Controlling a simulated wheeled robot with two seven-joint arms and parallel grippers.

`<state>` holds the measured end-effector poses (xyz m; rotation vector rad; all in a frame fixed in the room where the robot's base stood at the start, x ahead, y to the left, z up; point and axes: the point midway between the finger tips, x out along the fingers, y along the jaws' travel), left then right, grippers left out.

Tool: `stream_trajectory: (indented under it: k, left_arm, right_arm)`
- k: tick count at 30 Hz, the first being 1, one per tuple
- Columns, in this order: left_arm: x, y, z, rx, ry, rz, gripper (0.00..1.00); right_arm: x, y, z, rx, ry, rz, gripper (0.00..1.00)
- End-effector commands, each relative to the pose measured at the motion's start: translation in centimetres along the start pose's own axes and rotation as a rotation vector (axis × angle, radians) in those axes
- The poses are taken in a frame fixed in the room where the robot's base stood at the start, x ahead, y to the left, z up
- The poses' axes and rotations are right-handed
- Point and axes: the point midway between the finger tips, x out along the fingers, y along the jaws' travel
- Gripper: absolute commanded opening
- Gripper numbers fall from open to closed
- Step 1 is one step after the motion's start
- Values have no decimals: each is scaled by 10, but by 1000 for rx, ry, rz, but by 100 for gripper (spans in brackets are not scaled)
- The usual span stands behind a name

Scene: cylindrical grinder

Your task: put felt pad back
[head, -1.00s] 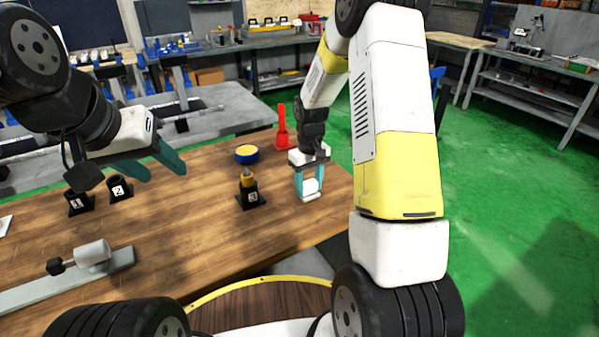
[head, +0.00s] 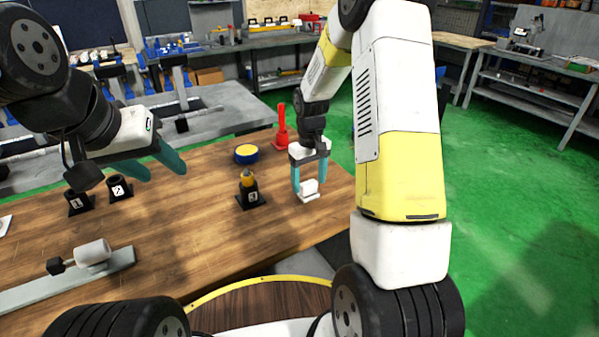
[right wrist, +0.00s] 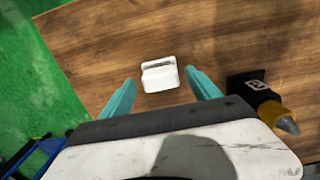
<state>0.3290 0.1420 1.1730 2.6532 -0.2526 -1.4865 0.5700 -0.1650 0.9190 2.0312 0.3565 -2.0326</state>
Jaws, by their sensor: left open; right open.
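A small white block, which seems to be the felt pad (head: 308,186), stands on a flat white base (head: 309,197) near the table's right end. In the right wrist view the white piece (right wrist: 160,77) shows a dark slit and lies between and just beyond the fingertips. I cannot clearly tell pad from holder. My right gripper (head: 309,184) is open, its teal fingers on either side above the white piece, pointing down; they also show in the right wrist view (right wrist: 160,85). My left gripper (head: 165,170) is open and empty above the table's left side.
Black stands marked 1 (head: 79,203) and 2 (head: 120,189) are at left. A third black stand (head: 250,199) holds a yellow-tipped piece. A blue-and-yellow round piece (head: 246,154) and a red stand (head: 282,130) are behind. A grey bar fixture (head: 75,275) lies front left.

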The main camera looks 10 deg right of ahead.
Motion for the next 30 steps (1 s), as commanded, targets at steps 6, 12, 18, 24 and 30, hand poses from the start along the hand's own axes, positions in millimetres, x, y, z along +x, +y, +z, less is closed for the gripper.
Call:
stream_trajectory:
  k: [6,12,18,24,30]
  left_arm:
    - [0,0,0,0,0,0,49]
    - [0,0,0,0,0,0,49]
    - [0,0,0,0,0,0,49]
    - [0,0,0,0,0,0,49]
    - [0,0,0,0,0,0,49]
  right_arm:
    - [-50,0,-1,1,6,1,71]
    - [-85,0,-1,-1,4,0,71]
    - [-104,-1,2,2,9,0,71]
    - [-157,-14,33,51,105,-1,71]
    - [-219,-43,96,135,268,-18,71]
